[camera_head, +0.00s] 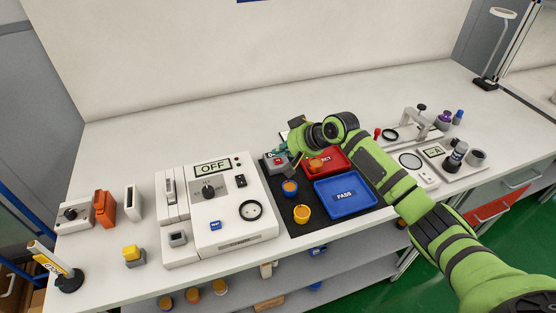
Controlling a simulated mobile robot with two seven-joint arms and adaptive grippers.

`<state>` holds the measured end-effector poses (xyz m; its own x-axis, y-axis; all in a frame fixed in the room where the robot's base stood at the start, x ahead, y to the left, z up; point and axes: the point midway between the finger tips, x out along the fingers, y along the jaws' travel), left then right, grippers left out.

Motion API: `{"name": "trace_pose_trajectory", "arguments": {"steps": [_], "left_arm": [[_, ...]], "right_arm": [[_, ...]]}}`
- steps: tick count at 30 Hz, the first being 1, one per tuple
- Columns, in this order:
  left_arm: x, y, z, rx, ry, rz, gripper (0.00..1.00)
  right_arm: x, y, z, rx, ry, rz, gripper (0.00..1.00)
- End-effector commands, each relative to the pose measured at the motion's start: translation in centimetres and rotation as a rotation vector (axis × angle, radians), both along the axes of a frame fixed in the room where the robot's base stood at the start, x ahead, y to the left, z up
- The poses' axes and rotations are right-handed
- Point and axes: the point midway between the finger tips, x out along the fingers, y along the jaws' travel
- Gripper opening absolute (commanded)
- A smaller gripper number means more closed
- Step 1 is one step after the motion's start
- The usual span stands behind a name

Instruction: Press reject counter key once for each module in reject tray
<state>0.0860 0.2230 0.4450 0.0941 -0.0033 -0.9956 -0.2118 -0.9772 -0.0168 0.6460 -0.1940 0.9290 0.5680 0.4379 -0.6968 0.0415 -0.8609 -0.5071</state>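The red reject tray (338,155) lies on a dark mat, partly covered by my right arm. An orange, round module (316,165) shows in its left part; whether others lie behind the arm is hidden. A small grey counter box (273,168) with a red key and a small display stands left of the tray; its reading is too small to tell. My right gripper (294,160) hangs over the counter's right side, beside the tray. Its fingers are small and partly hidden, so contact with the key and finger opening are unclear. My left gripper is out of view.
A blue PASS tray (346,196) lies in front of the red tray. A white tester (228,205) reading OFF is at left. The bench's back is clear.

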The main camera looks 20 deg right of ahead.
Motion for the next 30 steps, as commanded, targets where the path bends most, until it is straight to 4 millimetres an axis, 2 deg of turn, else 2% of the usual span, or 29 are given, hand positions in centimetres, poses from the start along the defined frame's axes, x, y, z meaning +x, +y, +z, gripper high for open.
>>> {"name": "trace_pose_trajectory", "arguments": {"steps": [23,30], "left_arm": [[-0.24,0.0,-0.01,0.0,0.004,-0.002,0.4],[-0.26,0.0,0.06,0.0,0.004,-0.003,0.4]], "right_arm": [[-0.01,0.01,-0.02,0.0,0.0,0.0,0.0],[0.01,0.02,-0.7,0.001,0.0,-0.001,0.0]]}}
